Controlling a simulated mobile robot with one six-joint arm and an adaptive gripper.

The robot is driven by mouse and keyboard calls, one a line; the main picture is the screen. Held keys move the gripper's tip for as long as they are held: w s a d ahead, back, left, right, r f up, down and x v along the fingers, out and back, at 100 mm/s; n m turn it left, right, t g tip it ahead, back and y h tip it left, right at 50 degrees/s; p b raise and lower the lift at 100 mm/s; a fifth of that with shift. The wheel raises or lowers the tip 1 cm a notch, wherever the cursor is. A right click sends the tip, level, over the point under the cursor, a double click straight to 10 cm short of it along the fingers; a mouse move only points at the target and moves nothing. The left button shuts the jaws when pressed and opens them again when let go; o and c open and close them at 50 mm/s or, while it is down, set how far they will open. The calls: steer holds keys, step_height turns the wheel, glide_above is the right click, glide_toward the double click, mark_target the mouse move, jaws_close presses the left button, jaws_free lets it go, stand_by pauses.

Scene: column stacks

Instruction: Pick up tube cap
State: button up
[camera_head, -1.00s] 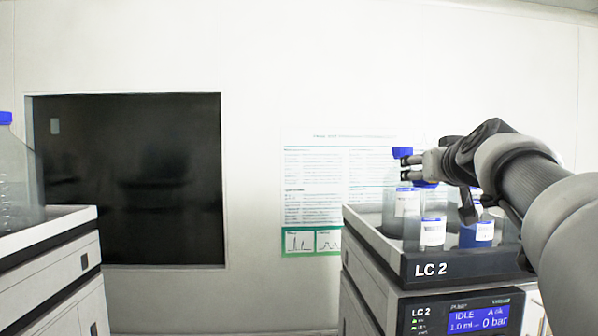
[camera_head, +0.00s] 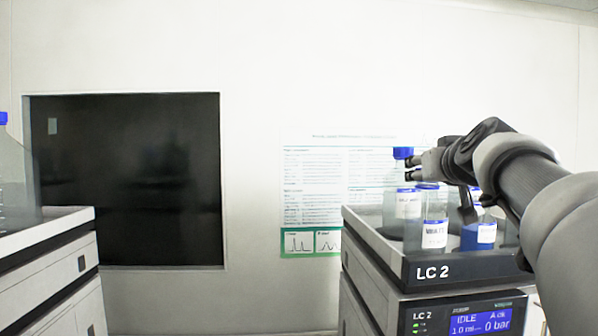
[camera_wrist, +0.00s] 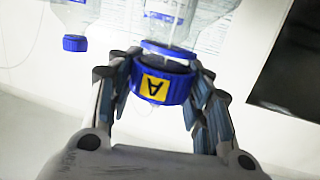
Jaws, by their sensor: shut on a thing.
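A blue cap with a yellow "A" label (camera_wrist: 160,85) sits between my gripper's fingers in the wrist view. My gripper (camera_wrist: 155,88) is shut on it, one finger at each side. A clear bottle neck with a blue ring (camera_wrist: 170,49) lies just behind the cap; I cannot tell whether the cap still touches it. In the head view my gripper (camera_head: 411,167) is above the LC 2 tray, with a blue cap (camera_head: 403,153) at its fingertips.
The LC 2 tray (camera_head: 462,268) holds several close-standing bottles, one with blue liquid (camera_head: 471,236). Another blue-capped bottle (camera_wrist: 75,43) is at the left in the wrist view. A white cabinet (camera_head: 50,243) stands at the far left. The space between cabinets is clear.

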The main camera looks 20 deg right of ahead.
step_height(320, 180, up, 17)
steer(key=p, duration=0.6)
steer(key=shift+r, duration=0.2)
